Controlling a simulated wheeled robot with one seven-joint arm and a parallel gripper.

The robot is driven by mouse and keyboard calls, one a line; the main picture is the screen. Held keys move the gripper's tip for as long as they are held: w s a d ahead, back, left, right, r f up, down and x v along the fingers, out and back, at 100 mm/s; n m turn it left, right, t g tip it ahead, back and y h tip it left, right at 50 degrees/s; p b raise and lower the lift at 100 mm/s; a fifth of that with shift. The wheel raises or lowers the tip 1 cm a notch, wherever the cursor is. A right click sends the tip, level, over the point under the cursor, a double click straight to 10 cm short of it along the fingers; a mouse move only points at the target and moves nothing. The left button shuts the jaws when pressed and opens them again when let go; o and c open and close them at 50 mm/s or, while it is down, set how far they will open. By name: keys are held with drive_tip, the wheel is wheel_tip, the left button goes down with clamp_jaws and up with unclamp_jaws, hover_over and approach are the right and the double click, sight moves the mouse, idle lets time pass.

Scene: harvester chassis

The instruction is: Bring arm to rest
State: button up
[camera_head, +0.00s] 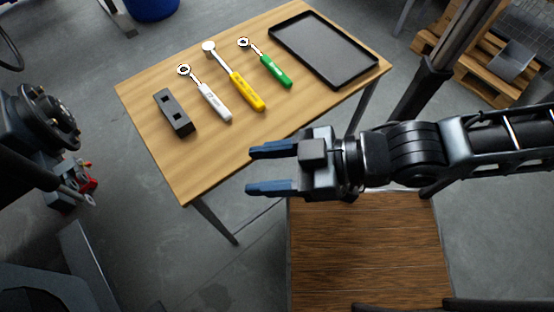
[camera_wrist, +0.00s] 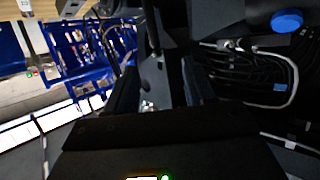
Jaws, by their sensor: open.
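My gripper (camera_head: 268,170) is open and empty, its two blue fingers apart and pointing left in the head view. It hangs in the air in front of the wooden table's near edge. My arm (camera_head: 420,150) comes in from the right. In the wrist view, the gripper fingers (camera_wrist: 165,85) point toward dark machinery with cables (camera_wrist: 250,75); nothing is between them.
On the wooden table (camera_head: 200,165) lie a black block (camera_head: 174,112), white (camera_head: 214,103), yellow (camera_head: 246,92) and green (camera_head: 275,71) ratchet tools, and a black tray (camera_head: 322,48). A brown wooden surface (camera_head: 365,250) lies below my arm. Machinery (camera_head: 45,115) stands at left.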

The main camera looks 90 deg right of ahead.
drive_tip(key=shift+s+a+r+n+t+y+b, duration=0.3)
drive_tip(key=shift+s+r+y+b, duration=0.1)
drive_tip(key=shift+s+r, duration=0.35)
drive_tip(key=shift+o, duration=0.4)
idle(0.6)
